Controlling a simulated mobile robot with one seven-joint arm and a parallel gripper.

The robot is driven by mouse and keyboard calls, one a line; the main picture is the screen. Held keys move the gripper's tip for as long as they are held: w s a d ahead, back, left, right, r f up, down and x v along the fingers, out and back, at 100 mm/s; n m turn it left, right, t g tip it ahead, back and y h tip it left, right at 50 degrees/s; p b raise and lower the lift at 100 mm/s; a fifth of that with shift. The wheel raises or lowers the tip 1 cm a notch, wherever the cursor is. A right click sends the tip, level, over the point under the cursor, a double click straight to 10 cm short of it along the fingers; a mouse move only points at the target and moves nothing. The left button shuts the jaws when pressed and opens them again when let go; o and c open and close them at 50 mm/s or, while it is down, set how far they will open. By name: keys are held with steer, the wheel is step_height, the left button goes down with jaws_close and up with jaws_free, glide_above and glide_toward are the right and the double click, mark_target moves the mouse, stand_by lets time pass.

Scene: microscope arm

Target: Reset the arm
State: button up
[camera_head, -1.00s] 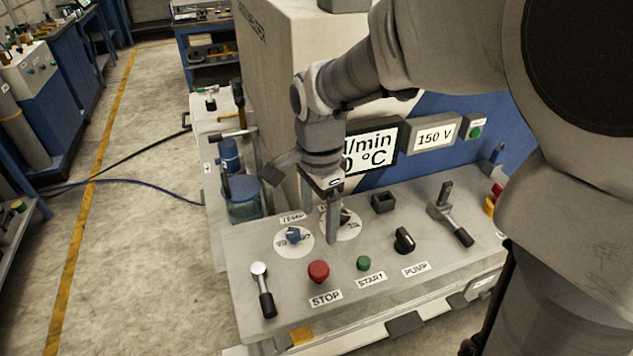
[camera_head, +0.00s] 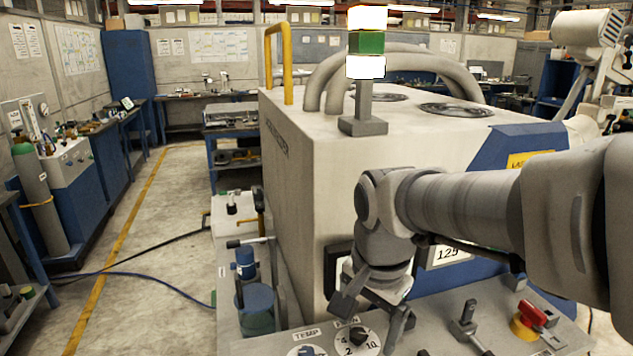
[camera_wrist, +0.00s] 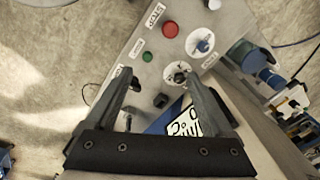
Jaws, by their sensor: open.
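My gripper (camera_head: 388,318) is open and empty at the end of my bent arm, above the control panel of a large beige machine. In the wrist view my gripper (camera_wrist: 158,78) has its two fingers spread over the panel, with nothing between them. A FLOW dial with a black knob (camera_head: 358,338) is just left of the fingers. It also shows in the wrist view (camera_wrist: 180,76), near the right fingertip. No contact shows. The blue TEMP knob (camera_wrist: 203,45), red STOP button (camera_wrist: 170,29) and green START button (camera_wrist: 147,57) lie beyond the fingertips.
The beige machine (camera_head: 310,170) stands behind my gripper, topped by a stack light (camera_head: 369,42). A lever (camera_head: 464,325) and a red handle on a yellow base (camera_head: 530,318) are at the panel's right. Open floor (camera_head: 160,225) lies left.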

steer(key=s+d+r+n+t, duration=0.2)
steer(key=s+d+n+t, duration=0.1)
steer(key=s+d+n, duration=0.3)
steer(key=s+n, duration=0.2)
steer(key=s, duration=0.1)
steer(key=shift+d+r+n+t, duration=0.2)
steer(key=shift+r+n+t, duration=0.1)
steer(key=shift+r+t, duration=0.1)
steer(key=shift+d, duration=0.1)
stand_by(1.4)
